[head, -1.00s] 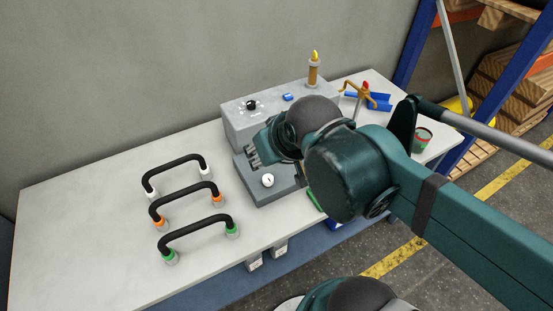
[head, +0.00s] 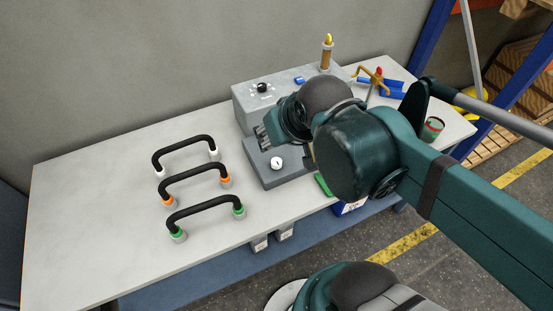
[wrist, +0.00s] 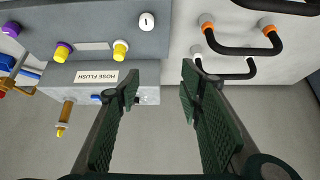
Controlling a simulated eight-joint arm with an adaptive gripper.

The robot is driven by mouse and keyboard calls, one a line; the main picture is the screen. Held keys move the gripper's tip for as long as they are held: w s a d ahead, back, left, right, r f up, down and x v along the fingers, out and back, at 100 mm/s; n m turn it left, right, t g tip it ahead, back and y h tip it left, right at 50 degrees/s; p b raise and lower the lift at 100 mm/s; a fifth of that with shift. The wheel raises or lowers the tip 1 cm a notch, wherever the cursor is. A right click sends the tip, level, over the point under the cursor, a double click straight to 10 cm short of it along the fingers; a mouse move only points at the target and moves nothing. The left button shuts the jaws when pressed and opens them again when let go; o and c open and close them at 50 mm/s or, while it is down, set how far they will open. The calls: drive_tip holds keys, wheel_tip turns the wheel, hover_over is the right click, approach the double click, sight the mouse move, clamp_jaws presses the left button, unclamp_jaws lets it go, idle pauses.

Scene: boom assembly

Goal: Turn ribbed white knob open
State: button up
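A white knob (head: 277,163) with a dark mark on its face sits on the low grey block (head: 290,178) at the front of the grey box. It also shows at the top of the wrist view (wrist: 147,21), where its ribs are too small to make out. My gripper (wrist: 160,88) is open and empty, its two dark green ribbed fingers apart. In the wrist view the knob lies beyond the fingertips, above the gap and slightly left. In the head view my gripper (head: 264,136) hangs over the block, behind the knob.
A grey box (head: 243,112) with a black knob (head: 262,88) stands behind. Yellow-tipped knobs (wrist: 62,52) and a HOSE FLUSH label (wrist: 97,77) show in the wrist view. Several black handles (head: 205,207) stand to the left. The table's far left (head: 90,210) is clear.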

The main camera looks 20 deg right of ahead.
drive_tip(key=shift+w+f+m+g+p, duration=0.8)
drive_tip(key=shift+w+m, duration=0.4)
drive_tip(key=shift+m, duration=0.2)
drive_tip(key=m+g+p, duration=0.4)
drive_tip(key=m+g, duration=0.1)
drive_tip(key=m, duration=0.3)
hover_over(276, 161)
wheel_tip(276, 161, down, 9)
drive_tip(key=shift+s+f+m, duration=0.15)
drive_tip(key=shift+f+m, duration=0.55)
drive_tip(key=shift+f, duration=0.1)
drive_tip(key=shift+f+b, duration=0.4)
drive_tip(key=shift+f, duration=3.4)
drive_tip(key=c, duration=0.9)
